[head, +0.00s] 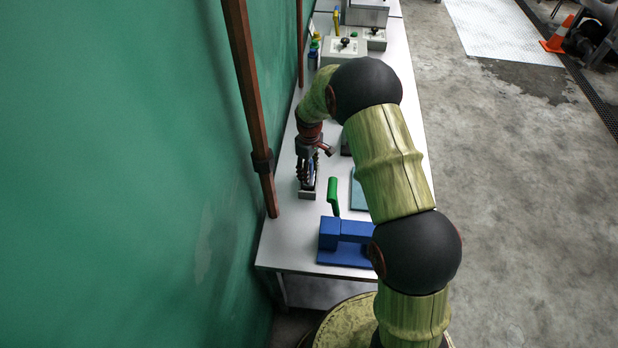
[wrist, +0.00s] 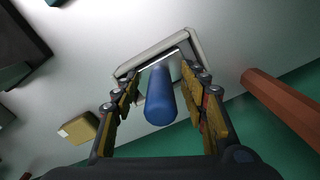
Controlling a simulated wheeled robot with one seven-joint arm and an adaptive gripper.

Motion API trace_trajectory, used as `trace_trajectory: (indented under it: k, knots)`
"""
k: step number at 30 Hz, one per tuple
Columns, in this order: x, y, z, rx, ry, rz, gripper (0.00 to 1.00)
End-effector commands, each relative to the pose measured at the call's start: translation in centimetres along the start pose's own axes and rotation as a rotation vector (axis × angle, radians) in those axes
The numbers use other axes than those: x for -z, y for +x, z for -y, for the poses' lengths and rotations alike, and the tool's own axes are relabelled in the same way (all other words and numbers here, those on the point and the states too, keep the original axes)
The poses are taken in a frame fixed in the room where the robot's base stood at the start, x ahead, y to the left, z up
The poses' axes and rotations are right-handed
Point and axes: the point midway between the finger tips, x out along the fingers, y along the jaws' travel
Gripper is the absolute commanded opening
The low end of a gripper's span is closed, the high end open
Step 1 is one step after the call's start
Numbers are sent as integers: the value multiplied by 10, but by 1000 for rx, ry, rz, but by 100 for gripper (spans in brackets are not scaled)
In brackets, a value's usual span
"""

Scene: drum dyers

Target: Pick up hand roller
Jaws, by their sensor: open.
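The hand roller has a blue cylindrical handle (wrist: 160,97) and a pale bent frame (wrist: 160,52), both seen in the wrist view. My gripper (wrist: 158,84) is open, with one finger on each side of the blue handle. I cannot tell whether the fingers touch it. In the head view my gripper (head: 308,166) points down over the table near the green wall, right at the roller. There the fingers hide much of the roller, and a grey part of it (head: 307,194) shows below them.
A blue device (head: 345,235) with a green handle (head: 333,194) stands at the table's near end. A teal flat piece (head: 358,192) lies partly behind my arm. A brown pole (head: 252,110) stands along the wall. Boxes (head: 344,50) sit farther back. A yellowish block (wrist: 78,128) shows in the wrist view.

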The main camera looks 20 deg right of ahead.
Motion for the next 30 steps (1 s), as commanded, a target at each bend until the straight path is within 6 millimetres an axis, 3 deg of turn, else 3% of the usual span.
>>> trace_trajectory:
  k: [7,30]
  knots:
    - [1,3,0,-2,0,-2,44]
    - [0,2,0,-1,0,-1,0]
